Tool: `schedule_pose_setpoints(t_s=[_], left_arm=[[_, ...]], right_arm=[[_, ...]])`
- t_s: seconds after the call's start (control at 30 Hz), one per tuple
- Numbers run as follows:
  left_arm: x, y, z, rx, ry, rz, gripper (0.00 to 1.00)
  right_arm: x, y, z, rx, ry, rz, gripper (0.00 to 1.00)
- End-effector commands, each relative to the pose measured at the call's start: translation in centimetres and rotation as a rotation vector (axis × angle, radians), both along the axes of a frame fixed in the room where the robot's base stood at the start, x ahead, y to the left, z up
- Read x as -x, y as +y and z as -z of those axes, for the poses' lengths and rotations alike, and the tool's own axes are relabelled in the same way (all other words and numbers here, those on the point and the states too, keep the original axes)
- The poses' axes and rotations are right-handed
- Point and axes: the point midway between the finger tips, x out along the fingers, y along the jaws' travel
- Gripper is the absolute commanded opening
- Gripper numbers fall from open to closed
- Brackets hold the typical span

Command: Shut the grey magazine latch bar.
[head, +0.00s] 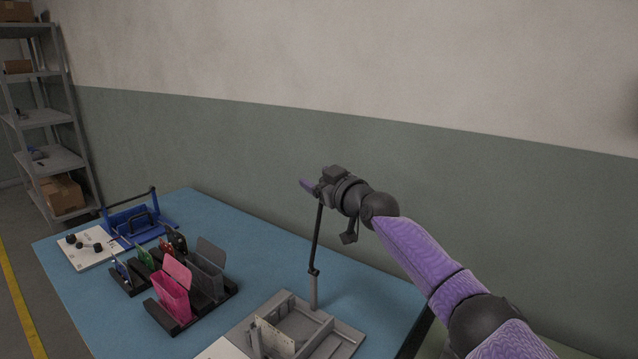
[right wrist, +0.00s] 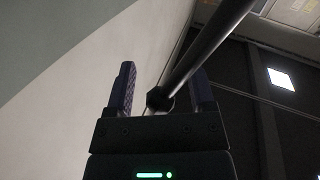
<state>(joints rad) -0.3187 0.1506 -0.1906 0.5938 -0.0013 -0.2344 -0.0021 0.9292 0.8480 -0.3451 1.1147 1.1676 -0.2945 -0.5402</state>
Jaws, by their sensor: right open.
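The grey magazine (head: 325,333) is at the front right of the blue table, cut off by the bottom edge of the head view. Its dark latch bar (head: 316,240) stands raised and nearly upright above a grey post. My right gripper (head: 308,187) is at the bar's upper end, high above the table. In the right wrist view its jaws (right wrist: 165,78) are open, and a dark bar (right wrist: 205,48) runs between or across the fingers. I cannot tell whether it touches either finger. My left gripper is out of view.
A black rack with pink (head: 174,290), grey and green boards or holders stands left of the magazine. A blue frame with a bar (head: 136,220) and a white plate with black knobs (head: 88,247) are at the far left. The table's back right (head: 270,245) is clear; a wall rises behind.

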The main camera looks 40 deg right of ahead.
Motion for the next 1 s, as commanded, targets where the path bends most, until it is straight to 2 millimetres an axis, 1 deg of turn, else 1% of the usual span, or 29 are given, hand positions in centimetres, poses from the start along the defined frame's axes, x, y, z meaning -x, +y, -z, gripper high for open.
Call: schedule_pose_setpoints(t_s=[0.07,0.1,0.17,0.2,0.27,0.3,0.37,0.4,0.43,1.0], left_arm=[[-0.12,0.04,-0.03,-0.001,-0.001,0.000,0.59],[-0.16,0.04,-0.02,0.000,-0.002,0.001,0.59],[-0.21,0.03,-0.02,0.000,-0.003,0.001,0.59],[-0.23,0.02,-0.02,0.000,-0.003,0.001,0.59],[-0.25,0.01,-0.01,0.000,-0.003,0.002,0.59],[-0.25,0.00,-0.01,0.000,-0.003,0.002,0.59],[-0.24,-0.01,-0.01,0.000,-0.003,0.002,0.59],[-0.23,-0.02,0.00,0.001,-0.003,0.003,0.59],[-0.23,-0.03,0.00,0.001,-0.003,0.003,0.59],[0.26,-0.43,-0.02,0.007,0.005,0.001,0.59]], right_arm=[[0.01,0.01,-0.04,0.000,0.000,0.000,0.70],[0.01,0.01,-0.04,0.000,0.000,0.000,0.68],[0.02,0.01,-0.04,0.000,0.000,0.000,0.55],[0.02,0.01,-0.03,-0.001,0.000,0.000,0.46],[0.02,0.02,-0.03,-0.001,0.000,0.000,0.34],[0.02,0.01,-0.03,-0.001,0.000,0.000,0.25],[0.02,0.02,-0.03,-0.001,0.000,0.000,0.13],[0.02,0.02,-0.02,-0.001,0.000,0.000,0.04],[0.02,0.02,-0.02,-0.001,0.000,0.000,0.00],[0.03,0.01,0.00,-0.001,0.000,0.000,0.00]])
